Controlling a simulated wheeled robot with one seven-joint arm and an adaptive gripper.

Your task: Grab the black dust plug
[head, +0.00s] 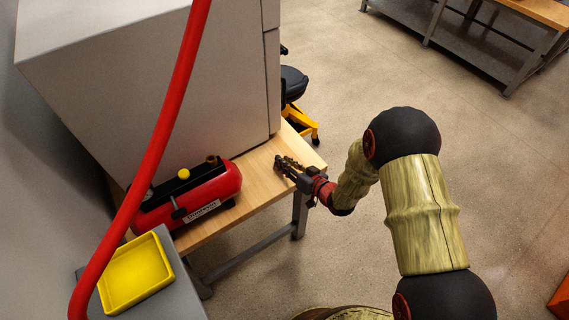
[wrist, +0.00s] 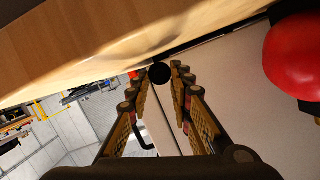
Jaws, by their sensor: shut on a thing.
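The black dust plug (wrist: 159,72) is a small round dark piece between my fingertips in the wrist view. My gripper (wrist: 162,76) is shut on it, with a finger on each side. In the head view my gripper (head: 281,163) is over the right part of the wooden table, close to its surface. I cannot tell whether the plug touches the tabletop.
A red compressor (head: 217,186) lies on the wooden table (head: 257,192), left of my gripper. A large pale cabinet (head: 222,84) stands behind. A yellow tray (head: 136,272) sits at lower left. A red hose (head: 160,140) crosses the left side. Open floor lies right.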

